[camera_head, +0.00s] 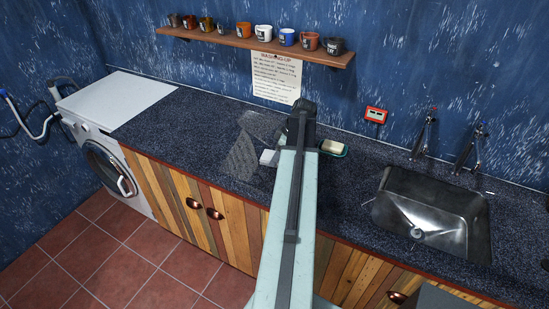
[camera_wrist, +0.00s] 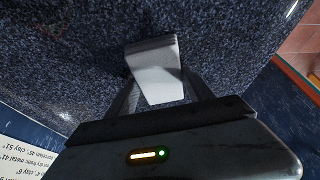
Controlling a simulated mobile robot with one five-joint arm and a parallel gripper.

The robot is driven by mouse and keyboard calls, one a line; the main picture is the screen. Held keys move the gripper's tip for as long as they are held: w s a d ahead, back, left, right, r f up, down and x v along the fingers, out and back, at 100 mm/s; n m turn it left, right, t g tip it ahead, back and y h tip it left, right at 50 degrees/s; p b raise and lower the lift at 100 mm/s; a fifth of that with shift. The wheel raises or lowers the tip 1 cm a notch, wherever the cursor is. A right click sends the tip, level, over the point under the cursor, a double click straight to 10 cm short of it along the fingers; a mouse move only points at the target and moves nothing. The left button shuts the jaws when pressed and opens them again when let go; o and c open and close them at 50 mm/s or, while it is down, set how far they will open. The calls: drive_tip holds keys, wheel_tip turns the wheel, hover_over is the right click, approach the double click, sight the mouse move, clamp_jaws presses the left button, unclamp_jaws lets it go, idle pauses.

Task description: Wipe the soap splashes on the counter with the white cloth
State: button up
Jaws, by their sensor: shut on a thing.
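The white cloth (camera_wrist: 155,66) is in my gripper (camera_wrist: 158,86) in the wrist view, pinched between the two dark fingers. It hangs over the dark speckled counter (camera_wrist: 75,60); I cannot tell whether it touches the surface. In the head view a bit of the cloth (camera_head: 268,157) shows just left of my arm, on or just over the counter (camera_head: 185,130). My arm hides most of the gripper there. A pale streaky patch (camera_head: 243,155) lies on the counter left of the cloth; I cannot tell whether it is soap or shine.
A green soap dish (camera_head: 333,149) with a pale bar stands close right of my arm. A steel sink (camera_head: 435,210) with taps is further right. A washing machine (camera_head: 110,160) stands at the left. A mug shelf (camera_head: 250,45) hangs above. The counter's left part is clear.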

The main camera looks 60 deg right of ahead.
drive_tip(key=shift+w+d, duration=0.1)
drive_tip(key=shift+d, duration=0.8)
wheel_tip(320, 180, up, 6)
drive_tip(key=p, duration=0.6)
drive_tip(key=shift+r, duration=0.1)
wheel_tip(320, 180, up, 3)
drive_tip(key=p, duration=0.3)
